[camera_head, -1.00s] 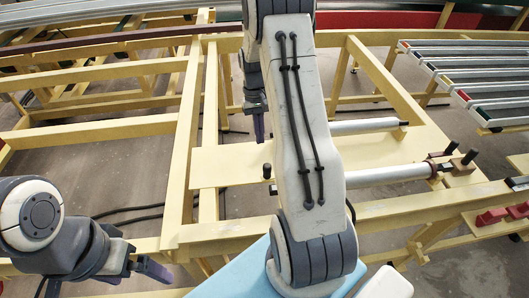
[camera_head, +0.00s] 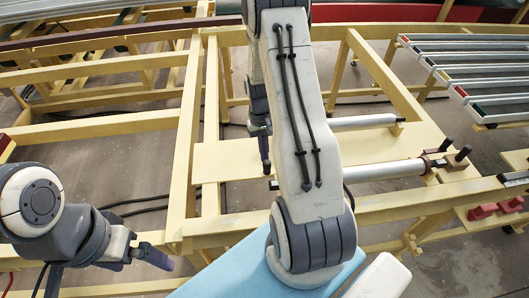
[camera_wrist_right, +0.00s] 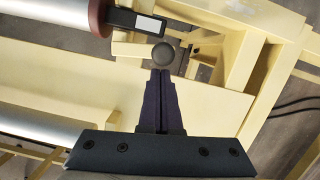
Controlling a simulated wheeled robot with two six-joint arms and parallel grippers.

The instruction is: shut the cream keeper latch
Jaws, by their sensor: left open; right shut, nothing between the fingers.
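The cream keeper latch appears in the right wrist view as a short cream bar (camera_wrist_right: 132,48) with a round dark knob (camera_wrist_right: 163,56). It lies beside the dark shaft end (camera_wrist_right: 137,21) of a roller. I cannot tell whether the bar is seated over the shaft. My right gripper (camera_wrist_right: 161,72) is shut and empty, its tips just below the knob in the picture; contact is unclear. In the head view my right gripper (camera_head: 265,168) points down at the plate's left part, and my arm hides much of the latch area. My left gripper (camera_head: 160,257) is open and empty, at lower left.
Two silver rollers (camera_head: 384,171) lie over the cream plate (camera_head: 228,160). Dark upright knobs (camera_head: 463,153) stand at the near roller's right end. Cream frame beams (camera_head: 185,140) surround the plate. Red blocks (camera_head: 482,211) sit at right.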

